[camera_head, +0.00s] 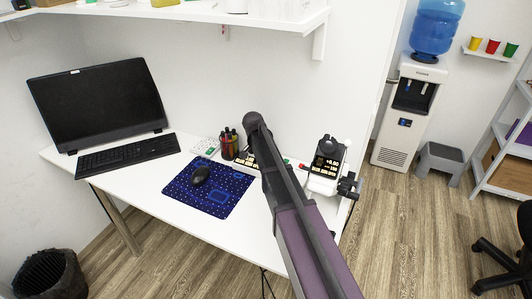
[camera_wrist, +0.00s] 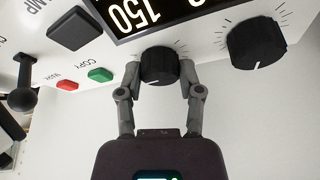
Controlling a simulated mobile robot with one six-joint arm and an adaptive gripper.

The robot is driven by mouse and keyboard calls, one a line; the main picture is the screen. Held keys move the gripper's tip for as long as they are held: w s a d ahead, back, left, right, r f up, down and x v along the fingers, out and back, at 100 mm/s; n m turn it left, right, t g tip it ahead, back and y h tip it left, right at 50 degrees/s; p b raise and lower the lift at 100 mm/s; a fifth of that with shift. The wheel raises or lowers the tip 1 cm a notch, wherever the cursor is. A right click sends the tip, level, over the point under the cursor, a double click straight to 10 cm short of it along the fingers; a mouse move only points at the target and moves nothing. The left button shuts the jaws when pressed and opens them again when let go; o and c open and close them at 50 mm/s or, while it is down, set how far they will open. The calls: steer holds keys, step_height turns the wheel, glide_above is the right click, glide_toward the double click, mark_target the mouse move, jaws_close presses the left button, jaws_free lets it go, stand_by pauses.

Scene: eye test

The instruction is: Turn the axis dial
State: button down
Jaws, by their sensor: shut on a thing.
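In the wrist view, my gripper (camera_wrist: 159,72) is shut on a black ribbed dial (camera_wrist: 158,62), with one finger on each side of it. Tick marks ring the dial on a white panel (camera_wrist: 203,48). A second, similar black dial (camera_wrist: 257,45) is to its right, apart from my fingers. I cannot read a label saying which one is the axis dial. A dark display (camera_wrist: 165,14) above them shows "150" and is cut off by the frame. In the head view, my arm hides the gripper and the held dial.
Left of the held dial are a green button (camera_wrist: 100,75), a red button (camera_wrist: 67,85) and a black ball-ended lever (camera_wrist: 22,98). A shelf (camera_head: 240,17) hangs above.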

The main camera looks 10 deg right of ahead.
steer(key=shift+n, duration=0.5)
steer(key=shift+w, duration=0.1)
steer(key=shift+c, duration=1.3)
jaws_free()
